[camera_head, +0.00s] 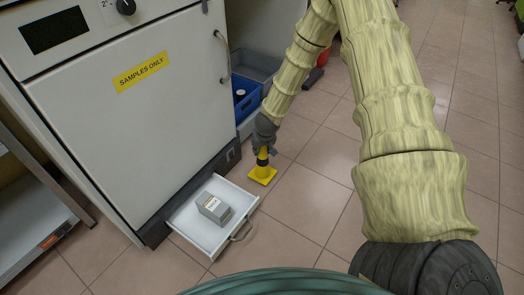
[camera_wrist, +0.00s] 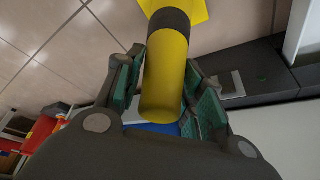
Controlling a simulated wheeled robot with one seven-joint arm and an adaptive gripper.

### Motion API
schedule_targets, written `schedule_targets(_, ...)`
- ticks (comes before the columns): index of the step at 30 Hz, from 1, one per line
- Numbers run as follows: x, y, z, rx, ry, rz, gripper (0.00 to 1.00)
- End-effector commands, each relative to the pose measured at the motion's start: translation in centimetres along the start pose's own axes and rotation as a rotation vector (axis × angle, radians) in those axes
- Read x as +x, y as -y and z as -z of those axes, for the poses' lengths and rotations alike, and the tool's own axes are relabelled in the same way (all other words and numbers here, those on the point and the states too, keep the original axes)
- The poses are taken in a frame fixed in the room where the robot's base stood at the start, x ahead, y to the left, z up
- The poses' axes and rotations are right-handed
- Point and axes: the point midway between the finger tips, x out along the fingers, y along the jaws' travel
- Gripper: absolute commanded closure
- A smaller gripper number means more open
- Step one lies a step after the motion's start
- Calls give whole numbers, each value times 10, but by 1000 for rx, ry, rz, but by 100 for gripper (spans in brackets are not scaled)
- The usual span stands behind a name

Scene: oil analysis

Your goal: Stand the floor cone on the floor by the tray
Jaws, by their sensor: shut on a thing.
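The floor cone (camera_head: 262,174) is yellow with a black band and a square base. It is upright beside the white tray (camera_head: 183,222), near the tray's far right corner and apart from it. My gripper (camera_head: 264,143) is above the cone and shut on its upper part. In the wrist view the cone (camera_wrist: 166,72) stands between the two finger pads of my gripper (camera_wrist: 165,90), its base pointing to the top of the picture. I cannot tell whether the base touches the floor. The tray sits low at the cabinet foot and holds a grey labelled box (camera_head: 214,207).
A white cabinet (camera_head: 130,100) marked "SAMPLES ONLY" stands behind the tray. A blue crate (camera_head: 246,100) and a grey bin (camera_head: 258,66) are beyond my gripper. A metal shelf (camera_head: 30,225) is at the left. The tiled floor (camera_head: 310,190) right of the cone is clear.

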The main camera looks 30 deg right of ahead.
Motion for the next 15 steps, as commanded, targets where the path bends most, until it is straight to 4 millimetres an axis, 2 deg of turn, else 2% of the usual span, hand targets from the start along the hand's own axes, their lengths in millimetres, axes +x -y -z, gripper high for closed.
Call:
schedule_targets(13, 4, 0, -1, -1, -1, 0, 100)
schedule_targets(14, 4, 0, -2, -1, 0, 0, 58)
schedule_targets(15, 4, 0, -2, -1, -1, 0, 51)
